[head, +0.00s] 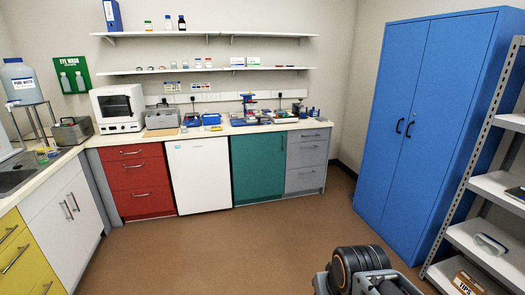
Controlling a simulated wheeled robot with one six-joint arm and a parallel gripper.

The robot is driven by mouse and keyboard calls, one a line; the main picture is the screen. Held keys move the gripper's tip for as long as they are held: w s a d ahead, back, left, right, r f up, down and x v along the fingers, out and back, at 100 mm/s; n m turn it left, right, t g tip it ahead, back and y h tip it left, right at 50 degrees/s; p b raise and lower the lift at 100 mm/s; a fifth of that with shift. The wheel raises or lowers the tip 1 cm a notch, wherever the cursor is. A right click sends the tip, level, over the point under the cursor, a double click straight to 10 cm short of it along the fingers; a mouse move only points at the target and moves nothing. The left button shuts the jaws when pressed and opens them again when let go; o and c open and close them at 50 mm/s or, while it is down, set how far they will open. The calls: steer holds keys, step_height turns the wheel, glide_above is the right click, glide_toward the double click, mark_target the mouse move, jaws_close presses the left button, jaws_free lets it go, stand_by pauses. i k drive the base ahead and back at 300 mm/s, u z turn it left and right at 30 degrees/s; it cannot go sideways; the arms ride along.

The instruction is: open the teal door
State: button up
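The teal door (258,168) is a flat cabinet front under the bench on the back wall, between the white door and the grey drawers. It looks shut, flush with its neighbours. Part of my own arm shows at the bottom right of the head view, well in front of the bench and apart from the door. My gripper's fingers are not in view.
Open brown floor (200,250) lies before the teal door. A white door (198,175), red drawers (140,180) and grey drawers (306,160) flank it. A tall blue cabinet (425,120) and a grey shelf rack (490,190) stand at the right.

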mark_target(258, 160)
steer(key=z, duration=0.3)
steer(key=i, duration=2.15)
steer(key=u, duration=0.4)
steer(key=i, duration=2.35)
steer(key=u, duration=0.55)
